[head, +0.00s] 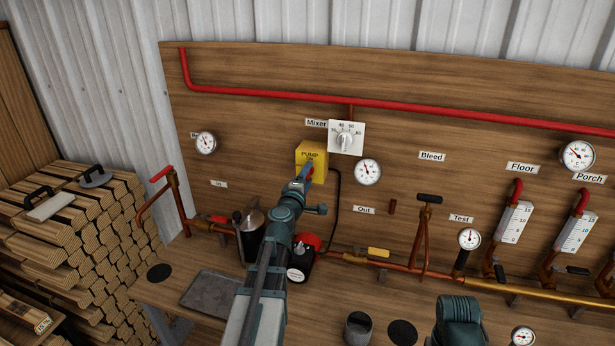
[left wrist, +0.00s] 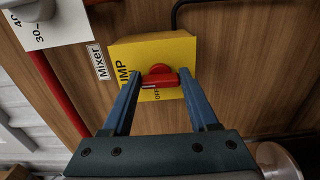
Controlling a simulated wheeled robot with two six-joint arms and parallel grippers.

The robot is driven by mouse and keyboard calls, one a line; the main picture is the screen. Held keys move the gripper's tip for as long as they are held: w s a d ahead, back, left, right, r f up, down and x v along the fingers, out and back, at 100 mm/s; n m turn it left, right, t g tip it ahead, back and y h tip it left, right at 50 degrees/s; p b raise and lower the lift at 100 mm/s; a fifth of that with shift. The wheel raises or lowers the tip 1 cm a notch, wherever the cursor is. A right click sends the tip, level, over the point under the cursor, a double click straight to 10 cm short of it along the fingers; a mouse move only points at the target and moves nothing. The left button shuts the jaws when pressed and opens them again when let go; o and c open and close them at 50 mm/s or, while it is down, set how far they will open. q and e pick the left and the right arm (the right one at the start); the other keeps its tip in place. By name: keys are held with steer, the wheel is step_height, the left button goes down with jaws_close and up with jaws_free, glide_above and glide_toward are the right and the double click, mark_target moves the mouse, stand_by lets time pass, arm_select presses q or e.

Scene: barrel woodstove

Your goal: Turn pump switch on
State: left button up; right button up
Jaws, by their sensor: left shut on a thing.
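The pump switch is a yellow box (head: 312,158) marked "PUMP" on the wooden panel, below and left of the mixer dial. In the left wrist view the yellow box (left wrist: 150,55) carries a red knob (left wrist: 158,77), with an "OFF" label beside it. My left gripper (head: 305,176) reaches up to the box's front. In the left wrist view its blue fingers (left wrist: 160,75) are shut on the red knob, one on each side. The gripper hides part of the box in the head view. My right gripper is not in view.
The mixer dial (head: 346,138) is close at the box's upper right, with a gauge (head: 368,172) below it. A black cable (head: 337,205) runs down beside the box. Red and copper pipes with valves line the panel. Stacked firewood (head: 75,245) stands at the left.

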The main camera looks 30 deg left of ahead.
arm_select(q)
steer(key=shift+s+d, duration=0.1)
steer(key=o, duration=1.4)
